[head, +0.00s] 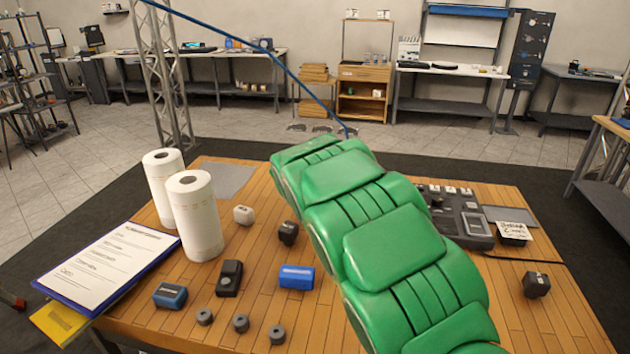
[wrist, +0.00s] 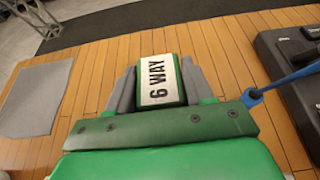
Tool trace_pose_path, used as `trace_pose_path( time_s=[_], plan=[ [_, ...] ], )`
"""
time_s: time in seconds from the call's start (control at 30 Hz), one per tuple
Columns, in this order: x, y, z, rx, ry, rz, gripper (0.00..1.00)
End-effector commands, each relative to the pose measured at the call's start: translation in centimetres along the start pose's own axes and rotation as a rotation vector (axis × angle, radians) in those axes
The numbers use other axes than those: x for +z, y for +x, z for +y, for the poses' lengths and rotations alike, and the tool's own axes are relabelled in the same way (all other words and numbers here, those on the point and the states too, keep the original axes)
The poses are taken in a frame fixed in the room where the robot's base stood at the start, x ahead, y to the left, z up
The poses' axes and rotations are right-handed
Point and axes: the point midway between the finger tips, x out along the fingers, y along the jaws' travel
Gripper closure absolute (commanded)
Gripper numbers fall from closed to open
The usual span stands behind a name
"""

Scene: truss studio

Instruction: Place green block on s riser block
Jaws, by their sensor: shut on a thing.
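In the wrist view, a green block with a white "6 WAY" label (wrist: 160,82) sits between the two grey fingers of my gripper (wrist: 158,76). The gripper is shut on it. Wooden planks show around the block, and its height above the table is hard to tell. In the head view my large green arm hides the gripper and the block. I cannot pick out the riser block for certain; small dark blocks stand left of my arm (head: 288,232) and at the right (head: 536,285).
The wooden table (head: 330,325) holds two paper rolls (head: 195,218), a clipboard (head: 108,262), a bright blue block (head: 297,277), a darker blue block (head: 170,295), a black device (head: 229,278) and several grey rings (head: 240,323). A dark console (head: 462,215) stands right of my arm. A grey mat (wrist: 36,98) lies left.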

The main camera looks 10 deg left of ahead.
Motion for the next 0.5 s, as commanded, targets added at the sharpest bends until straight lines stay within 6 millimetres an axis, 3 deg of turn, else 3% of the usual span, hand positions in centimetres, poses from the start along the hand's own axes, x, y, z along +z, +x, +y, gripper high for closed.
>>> trace_pose_path(
  time_s=[0.3, 0.5],
  plan=[
    [-0.8, 1.4, 0.4, 0.0, 0.001, 0.0, 0.91],
    [-2.9, 2.2, 0.3, -0.001, 0.0, 0.0, 0.91]
  ],
)
